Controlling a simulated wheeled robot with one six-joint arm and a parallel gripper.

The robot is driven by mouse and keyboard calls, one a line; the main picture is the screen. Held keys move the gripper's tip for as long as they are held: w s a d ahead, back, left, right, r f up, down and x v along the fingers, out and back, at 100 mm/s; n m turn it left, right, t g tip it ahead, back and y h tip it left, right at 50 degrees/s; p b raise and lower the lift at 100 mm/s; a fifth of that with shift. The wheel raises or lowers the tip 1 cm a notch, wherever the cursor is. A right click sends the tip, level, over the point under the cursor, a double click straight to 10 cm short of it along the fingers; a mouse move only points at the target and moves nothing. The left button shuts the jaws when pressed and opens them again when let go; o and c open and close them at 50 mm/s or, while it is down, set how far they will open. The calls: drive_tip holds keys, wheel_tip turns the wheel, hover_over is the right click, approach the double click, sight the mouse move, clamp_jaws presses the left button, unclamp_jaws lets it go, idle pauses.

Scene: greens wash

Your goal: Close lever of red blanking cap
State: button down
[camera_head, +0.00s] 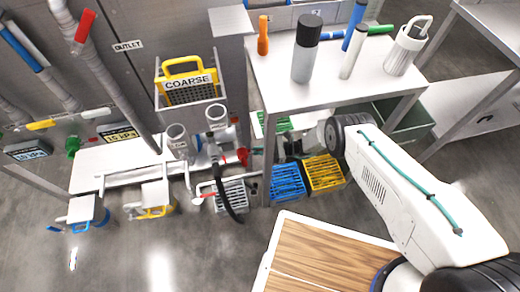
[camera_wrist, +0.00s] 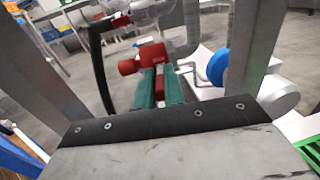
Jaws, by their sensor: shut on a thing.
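The red blanking cap (camera_wrist: 148,58) is in the middle of the wrist view, at the end of a pale fitting. Its red lever (camera_wrist: 159,84) lies between the teal fingertips of my gripper (camera_wrist: 160,84), which is shut on it. The lever's exact angle is hard to tell. In the head view the red cap (camera_head: 242,156) shows small at the right end of the pipework, beside a table leg. My gripper is largely hidden there by the table and my own arm.
A black hose (camera_wrist: 99,65) hangs just left of the cap, and a blue round part (camera_wrist: 217,67) is to the right. In the head view, a steel table (camera_head: 275,80) with bottles stands above. A blue crate (camera_head: 287,183) and a yellow crate (camera_head: 324,172) lie below.

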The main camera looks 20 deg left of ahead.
drive_tip(key=shift+s+d+m+t+y, duration=0.1)
drive_tip(key=shift+s+m+t+y, duration=0.2)
drive_tip(key=shift+m+t, duration=0.6)
drive_tip(key=shift+s+d+m+t+y, duration=0.1)
drive_tip(key=shift+s+m+t+y, duration=0.3)
drive_tip(key=shift+t, duration=0.8)
drive_tip(key=shift+w, duration=0.2)
drive_tip(key=c, duration=1.5)
unclamp_jaws()
drive_tip(key=d, duration=0.5)
drive_tip(key=w+d, duration=0.1)
drive_tip(key=d, duration=0.1)
drive_tip(key=shift+w+d, duration=0.1)
drive_tip(key=shift+d, duration=0.25)
drive_tip(key=shift+o, duration=0.5)
